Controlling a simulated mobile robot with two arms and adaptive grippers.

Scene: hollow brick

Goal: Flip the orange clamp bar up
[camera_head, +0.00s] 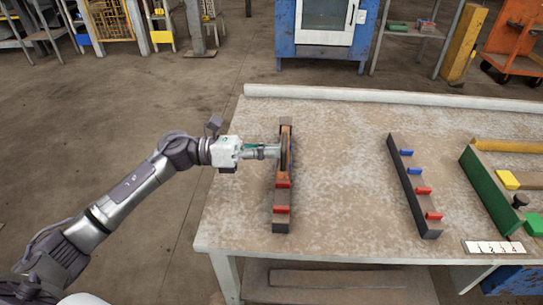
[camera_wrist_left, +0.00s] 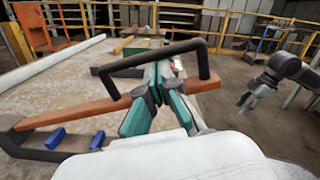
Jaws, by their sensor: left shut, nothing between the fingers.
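The orange clamp bar (camera_head: 287,133) runs along the far part of a dark base (camera_head: 280,226) near the table's left side. In the left wrist view the orange bar (camera_wrist_left: 70,115) crosses the picture and carries a black loop handle (camera_wrist_left: 185,47). My left gripper (camera_head: 274,151) reaches the bar from the left, level with the handle. Its teal fingers (camera_wrist_left: 160,75) are shut with nothing between them, at the handle's opening; I cannot tell whether they touch it. My right gripper (camera_wrist_left: 246,101) shows small at the right of the wrist view, apart from the bar.
Red tabs (camera_head: 281,209) sit on the base's near part. A second dark strip with blue and red tabs (camera_head: 408,180) lies to the right on the table (camera_head: 340,220). A green-sided fixture (camera_head: 490,195) stands beyond it. The table between the strips is clear.

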